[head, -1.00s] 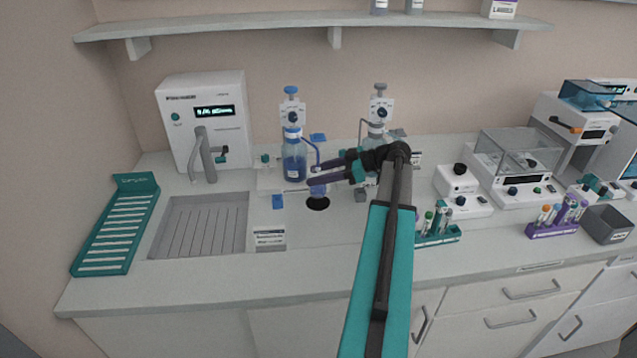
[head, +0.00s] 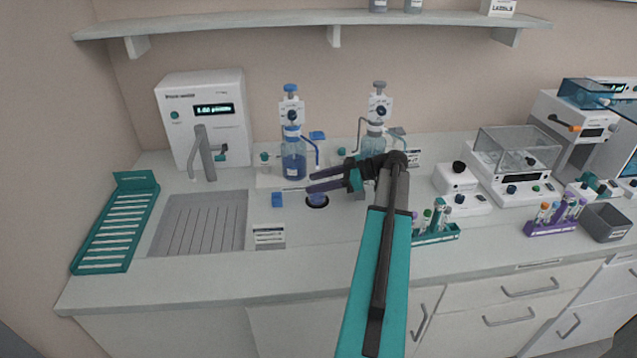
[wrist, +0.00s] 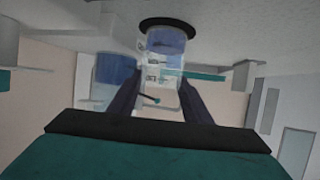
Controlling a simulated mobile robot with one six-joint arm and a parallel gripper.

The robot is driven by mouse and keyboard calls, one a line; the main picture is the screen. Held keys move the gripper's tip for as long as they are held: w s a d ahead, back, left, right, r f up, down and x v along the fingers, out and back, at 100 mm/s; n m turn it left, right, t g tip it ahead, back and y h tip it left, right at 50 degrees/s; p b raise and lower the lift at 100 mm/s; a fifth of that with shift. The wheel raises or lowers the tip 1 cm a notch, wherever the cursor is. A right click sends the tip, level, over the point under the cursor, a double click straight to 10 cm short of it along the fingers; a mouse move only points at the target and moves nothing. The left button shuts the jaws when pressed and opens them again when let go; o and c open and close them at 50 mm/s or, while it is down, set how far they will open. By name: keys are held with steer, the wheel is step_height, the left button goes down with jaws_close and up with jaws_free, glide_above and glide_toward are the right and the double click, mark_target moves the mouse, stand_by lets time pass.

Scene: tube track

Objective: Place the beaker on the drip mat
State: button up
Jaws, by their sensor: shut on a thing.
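The beaker is a clear vessel with blue liquid (head: 317,198), which shows low between my fingers in the head view. In the wrist view the beaker (wrist: 165,62) stands between the two dark fingers, with its blue base against or very near a black disc. That round black drip mat (wrist: 168,22) also shows as a dark ring around the beaker's base in the head view (head: 318,207). My gripper (head: 311,182) is shut on the beaker from the right. Its fingers hide the beaker's upper part in the head view. I cannot tell whether base and mat touch.
A blue dispenser bottle (head: 293,160) stands just behind the mat, and a second bottle (head: 373,142) is behind my arm. A grooved drain panel (head: 200,222) and teal rack (head: 115,228) are left. A tube rack (head: 436,235) is right. Counter in front is clear.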

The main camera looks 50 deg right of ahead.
steer(key=o, duration=1.1)
steer(key=shift+r, duration=0.15)
steer(key=shift+s+d, duration=0.2)
steer(key=b+v, duration=0.3)
steer(key=v, duration=0.8)
steer(key=shift+s+r+b, duration=0.15)
steer(key=shift+r+b, duration=0.05)
steer(key=shift+b, duration=0.1)
steer(key=shift+d+r, duration=0.1)
steer(key=shift+r, duration=0.05)
step_height(320, 180, up, 9)
steer(key=p, duration=0.9)
steer(key=shift+r, duration=0.1)
